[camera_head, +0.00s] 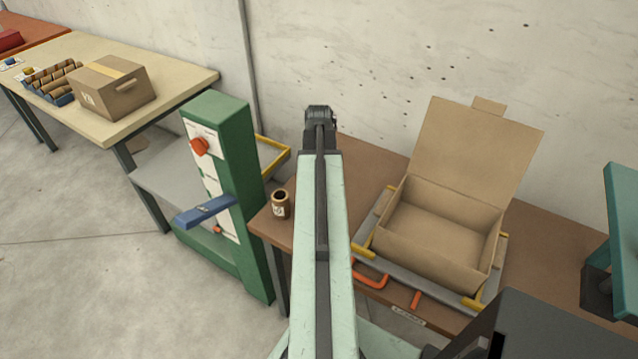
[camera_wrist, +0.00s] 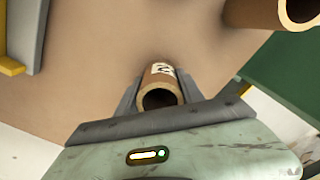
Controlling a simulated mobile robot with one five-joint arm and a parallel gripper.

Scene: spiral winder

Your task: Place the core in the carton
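My gripper (camera_wrist: 160,80) has a brown cardboard core (camera_wrist: 159,76) with a white label between its fingers in the wrist view. The fingers appear to touch it on both sides, and its open end faces the camera. In the head view my arm hides the gripper and this core. The carton (camera_head: 437,250) stands open on the brown table to the right of my arm, its lid raised at the back. Its visible inside looks empty. Another labelled core (camera_head: 280,206) stands at the table's left end and also shows at the upper right in the wrist view (camera_wrist: 297,14).
A green machine (camera_head: 232,150) with a blue lever (camera_head: 206,211) stands left of the brown table (camera_head: 372,150). The carton sits on a grey tray with yellow corners and an orange handle (camera_head: 369,276).

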